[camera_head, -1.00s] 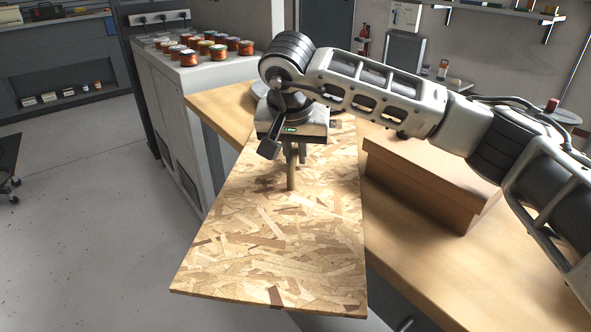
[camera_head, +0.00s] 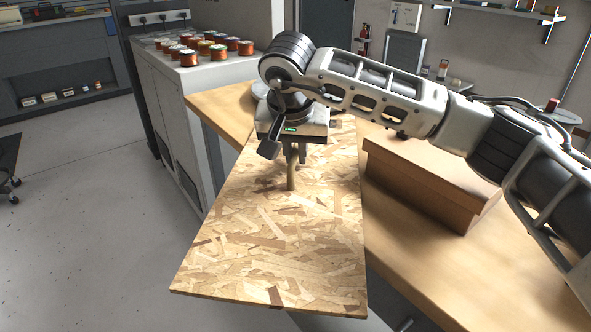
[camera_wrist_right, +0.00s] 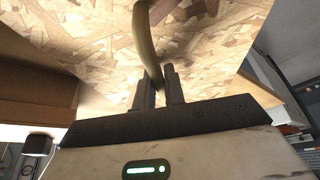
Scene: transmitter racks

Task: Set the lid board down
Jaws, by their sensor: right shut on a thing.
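The lid board (camera_head: 270,245) is a large flake-patterned wooden panel with an upright handle (camera_head: 291,180). In the head view it spans the table corner, and its near end sticks out past the table edge over the floor. My right gripper (camera_head: 292,155) points down above the board and is shut on the handle. In the right wrist view the fingers (camera_wrist_right: 160,85) close around the curved handle (camera_wrist_right: 147,45), with the board (camera_wrist_right: 90,40) behind it. I cannot tell whether the board touches the table. My left gripper is not in view.
The wooden table (camera_head: 440,275) runs to the right, with a brown box (camera_head: 425,190) close beside the board. A grey cabinet (camera_head: 205,100) carrying several copper-coloured coils (camera_head: 189,58) stands behind at left. The floor (camera_head: 90,215) at left is open.

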